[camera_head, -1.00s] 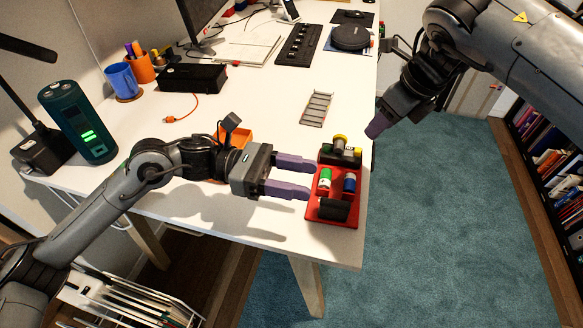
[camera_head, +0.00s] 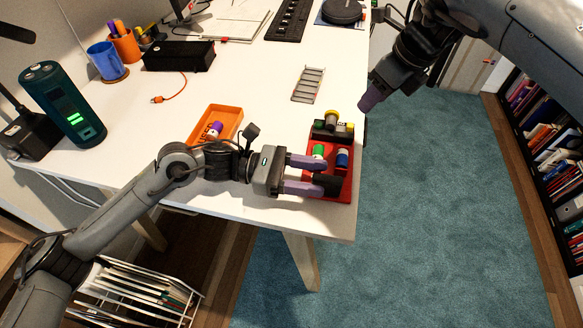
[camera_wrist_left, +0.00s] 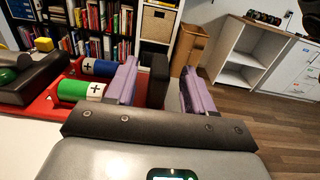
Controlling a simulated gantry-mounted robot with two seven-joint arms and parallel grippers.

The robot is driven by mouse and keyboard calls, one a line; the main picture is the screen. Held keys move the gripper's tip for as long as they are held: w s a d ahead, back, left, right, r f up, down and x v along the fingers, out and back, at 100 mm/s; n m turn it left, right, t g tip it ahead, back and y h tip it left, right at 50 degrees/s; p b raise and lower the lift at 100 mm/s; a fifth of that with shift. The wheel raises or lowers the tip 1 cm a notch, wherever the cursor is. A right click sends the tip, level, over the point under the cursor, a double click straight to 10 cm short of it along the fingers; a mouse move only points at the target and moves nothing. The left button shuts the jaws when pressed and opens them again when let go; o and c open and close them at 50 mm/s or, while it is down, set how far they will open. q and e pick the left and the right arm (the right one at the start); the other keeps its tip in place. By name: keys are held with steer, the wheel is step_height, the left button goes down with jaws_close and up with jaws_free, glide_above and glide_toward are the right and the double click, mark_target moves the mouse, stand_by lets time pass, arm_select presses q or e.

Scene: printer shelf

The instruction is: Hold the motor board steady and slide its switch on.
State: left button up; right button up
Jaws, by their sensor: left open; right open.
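The motor board is a red board (camera_head: 345,190) at the table's right front edge. It carries a green-and-white battery (camera_head: 318,151), a blue-and-white battery (camera_head: 342,158), a motor part with yellow bits (camera_head: 331,122) at its far end and a black block (camera_head: 328,184) at its near end. My left gripper (camera_head: 320,176) is open, its purple fingers reaching over the board's left side. In the left wrist view the black block (camera_wrist_left: 157,78) shows between the fingers; I cannot tell whether they touch it. My right gripper (camera_head: 366,100) is open above the table's right edge, beyond the board. I cannot make out the switch.
An orange tray (camera_head: 233,113) with a purple-topped battery (camera_head: 215,128) lies left of the board. A grey slotted rack (camera_head: 308,84) lies behind the board. A teal device with green lights (camera_head: 62,106) stands at far left.

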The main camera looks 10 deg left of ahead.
arm_select(q)
steer(key=shift+d, duration=1.15)
steer(key=shift+c, duration=0.3)
